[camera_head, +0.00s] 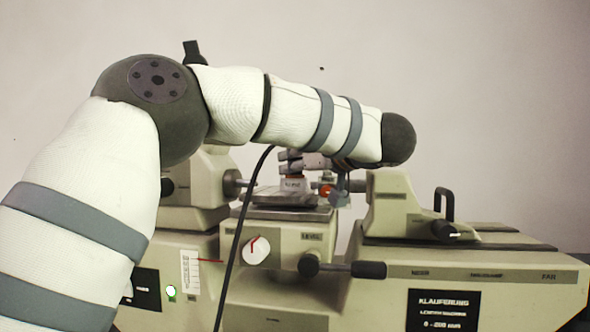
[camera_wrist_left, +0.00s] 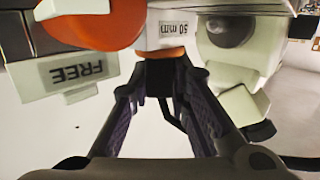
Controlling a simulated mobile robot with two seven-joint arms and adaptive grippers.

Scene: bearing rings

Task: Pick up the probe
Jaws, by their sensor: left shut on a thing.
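My left gripper (camera_wrist_left: 166,78) fills the middle of the left wrist view, its two dark fingers closed in on a small dark piece (camera_wrist_left: 163,72) that I take to be the probe. This piece sits against an orange band under a white part labelled 50 mm (camera_wrist_left: 172,30). Most of the piece is hidden between the fingers. In the head view my left forearm crosses in front, so the gripper and the probe are largely covered and I cannot make out the grip there. My right gripper does not show.
A beige bench machine (camera_head: 400,255) with a dial (camera_head: 257,251), a black-handled lever (camera_head: 345,269) and a right-hand block (camera_head: 398,208) stands close around the hand. A FREE label (camera_wrist_left: 77,72) and a large orange round part (camera_wrist_left: 100,25) are near the fingers. A black cable hangs in front.

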